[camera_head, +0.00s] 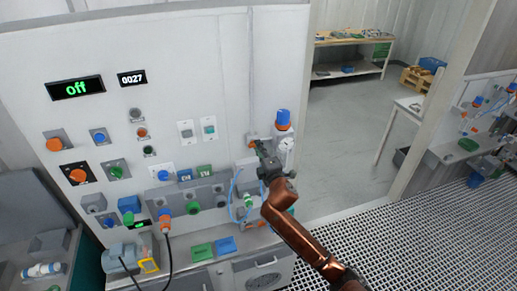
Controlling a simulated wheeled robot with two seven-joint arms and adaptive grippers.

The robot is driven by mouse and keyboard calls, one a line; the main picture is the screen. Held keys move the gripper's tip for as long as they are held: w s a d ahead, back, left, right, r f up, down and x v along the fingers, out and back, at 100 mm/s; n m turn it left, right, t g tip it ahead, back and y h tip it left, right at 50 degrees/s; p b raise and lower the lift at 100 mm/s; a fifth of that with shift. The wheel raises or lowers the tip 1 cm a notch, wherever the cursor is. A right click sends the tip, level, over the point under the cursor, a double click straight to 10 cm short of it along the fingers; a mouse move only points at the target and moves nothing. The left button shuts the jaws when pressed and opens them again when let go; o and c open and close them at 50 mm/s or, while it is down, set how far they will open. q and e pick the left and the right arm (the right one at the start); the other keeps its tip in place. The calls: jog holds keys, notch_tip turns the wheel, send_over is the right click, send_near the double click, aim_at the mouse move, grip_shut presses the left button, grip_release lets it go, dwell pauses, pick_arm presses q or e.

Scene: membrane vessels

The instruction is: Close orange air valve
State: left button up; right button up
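My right arm, copper coloured, reaches up from the bottom right to the white panel. My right gripper (261,148) is small and dark in the head view, with its tips at a small orange part (252,141), likely the orange air valve. The gripper partly hides this part. I cannot tell whether the fingers touch it or are closed on it, nor how the valve's handle is turned. A blue-capped fitting (283,119) with a white gauge (286,147) stands just right of the gripper. My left gripper is not in view.
Blue tubing (235,195) hangs below the gripper. A workbench (350,42) stands behind. Open floor (340,130) lies right of the panel.

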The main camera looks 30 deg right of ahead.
jog(key=shift+o, duration=1.4)
jog(key=v, duration=1.2)
